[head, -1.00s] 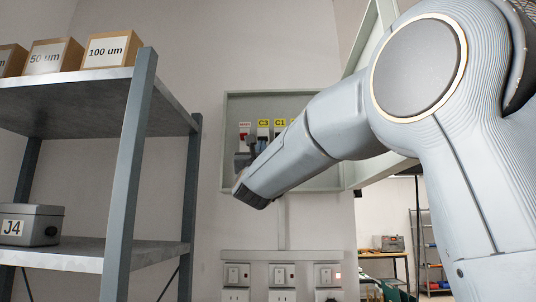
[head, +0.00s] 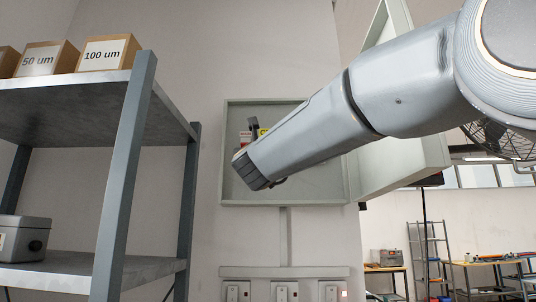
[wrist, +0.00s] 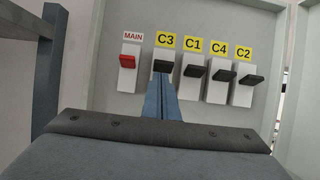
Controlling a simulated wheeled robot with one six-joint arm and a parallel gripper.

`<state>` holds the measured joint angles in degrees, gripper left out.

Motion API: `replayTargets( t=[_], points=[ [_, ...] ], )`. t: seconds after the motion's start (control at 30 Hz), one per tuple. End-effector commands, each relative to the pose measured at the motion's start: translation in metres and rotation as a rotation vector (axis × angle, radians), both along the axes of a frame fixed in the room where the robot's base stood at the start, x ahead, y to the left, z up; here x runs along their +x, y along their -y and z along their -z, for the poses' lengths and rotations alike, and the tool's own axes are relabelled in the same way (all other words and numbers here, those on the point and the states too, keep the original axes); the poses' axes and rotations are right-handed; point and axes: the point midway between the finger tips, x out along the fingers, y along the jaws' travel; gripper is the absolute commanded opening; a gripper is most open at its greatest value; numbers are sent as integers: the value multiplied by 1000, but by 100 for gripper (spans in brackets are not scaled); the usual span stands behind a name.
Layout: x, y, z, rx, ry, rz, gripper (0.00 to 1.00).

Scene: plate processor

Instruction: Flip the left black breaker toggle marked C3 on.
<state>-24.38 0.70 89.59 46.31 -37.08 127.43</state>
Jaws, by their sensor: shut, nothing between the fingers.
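The C3 breaker toggle (wrist: 162,67) is black and sits under a yellow C3 label (wrist: 165,41) in the wrist view. My gripper (wrist: 161,82) is shut and empty. Its blue-grey fingertips are directly below the C3 toggle in that view, at or very near its lower edge; I cannot tell whether they touch. The red MAIN toggle (wrist: 127,61) is to the left, and the black C1 toggle (wrist: 195,71) is to the right. In the head view my gripper (head: 253,124) is in front of the open breaker box (head: 307,189), and my arm hides most of the toggles.
The C4 (wrist: 223,76) and C2 (wrist: 250,79) toggles stand further right in the row. The box door (head: 405,165) hangs open at the right, beside my arm. A metal shelf (head: 125,180) stands left of the box. Switched sockets (head: 285,291) are below it.

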Motion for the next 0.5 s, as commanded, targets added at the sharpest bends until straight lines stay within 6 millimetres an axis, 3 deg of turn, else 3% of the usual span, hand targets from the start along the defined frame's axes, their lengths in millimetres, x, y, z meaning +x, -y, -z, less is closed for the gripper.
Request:
replayTargets(
  t=[0.5],
  points=[
    [-8, 1, 33, 0, 1, 3, 0]
  ],
)
